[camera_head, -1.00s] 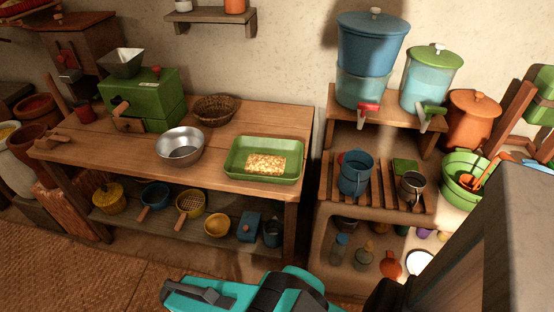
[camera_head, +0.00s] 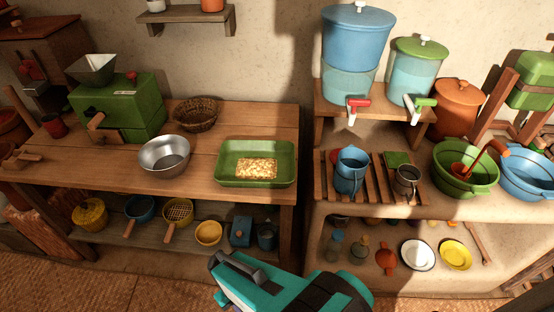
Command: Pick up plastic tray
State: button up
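The green plastic tray (camera_head: 229,178) lies flat on the right end of the wooden table. A yellowish, grainy block (camera_head: 257,169) lies in it. My teal and dark arm shows at the bottom middle, in front of the table and below the tray. A dark grey part shows at its upper left end, apart from the tray. I cannot make out gripper fingers in this view. Nothing touches the tray's rim.
A metal bowl (camera_head: 165,156) stands left of the tray, with a wicker basket (camera_head: 195,114) behind it. A green grinder (camera_head: 118,108) stands at the table's left. A slatted rack with a blue mug (camera_head: 350,170) is to the right, below two water dispensers (camera_head: 354,45).

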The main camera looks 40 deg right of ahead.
aim_at(246, 164)
jog(key=z, duration=0.85)
jog(key=k, duration=1)
jog(key=i, duration=0.85)
